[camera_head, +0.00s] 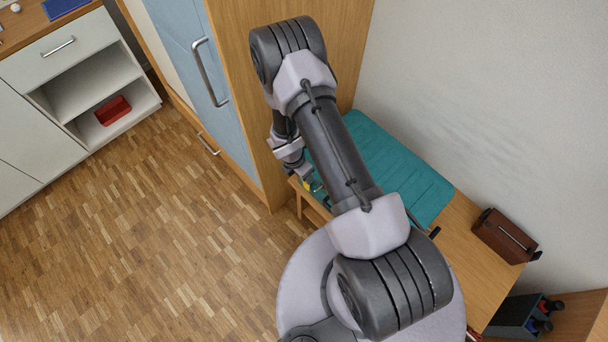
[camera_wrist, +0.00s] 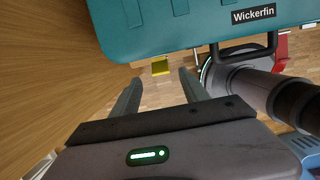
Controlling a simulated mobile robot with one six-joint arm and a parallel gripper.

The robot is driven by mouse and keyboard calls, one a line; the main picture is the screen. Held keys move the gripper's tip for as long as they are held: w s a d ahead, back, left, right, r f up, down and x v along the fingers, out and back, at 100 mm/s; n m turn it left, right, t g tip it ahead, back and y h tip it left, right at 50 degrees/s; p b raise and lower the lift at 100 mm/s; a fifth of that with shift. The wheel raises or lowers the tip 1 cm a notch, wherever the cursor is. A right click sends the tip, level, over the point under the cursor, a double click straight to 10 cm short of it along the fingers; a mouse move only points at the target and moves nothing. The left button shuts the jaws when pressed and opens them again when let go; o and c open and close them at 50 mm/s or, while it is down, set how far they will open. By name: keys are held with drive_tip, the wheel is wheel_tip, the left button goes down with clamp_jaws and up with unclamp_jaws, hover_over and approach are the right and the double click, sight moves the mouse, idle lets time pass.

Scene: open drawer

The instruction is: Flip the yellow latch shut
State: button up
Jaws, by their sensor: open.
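The yellow latch (camera_wrist: 160,66) sits at the front edge of a teal case (camera_wrist: 200,22) labelled "Wickerfin" in the wrist view. It sticks out past the case's edge; I cannot tell its exact angle. A bit of yellow (camera_head: 307,186) also shows beside my gripper in the head view. The teal case (camera_head: 400,165) lies flat on a wooden bench, partly hidden by my arm. My gripper (camera_wrist: 162,84) is open and empty, its two fingers pointing at the case edge, with the latch ahead between the fingertips and apart from them.
The case's black handle (camera_wrist: 240,50) and a red part (camera_wrist: 282,46) are right of the latch. A wooden cabinet side (camera_wrist: 40,70) is close on the left. A brown box (camera_head: 505,236) stands on the bench (camera_head: 455,235). The parquet floor (camera_head: 170,260) is clear.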

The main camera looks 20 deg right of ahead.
drive_tip(key=p+v, duration=0.3)
drive_tip(key=v, duration=0.7)
drive_tip(key=shift+r, duration=0.2)
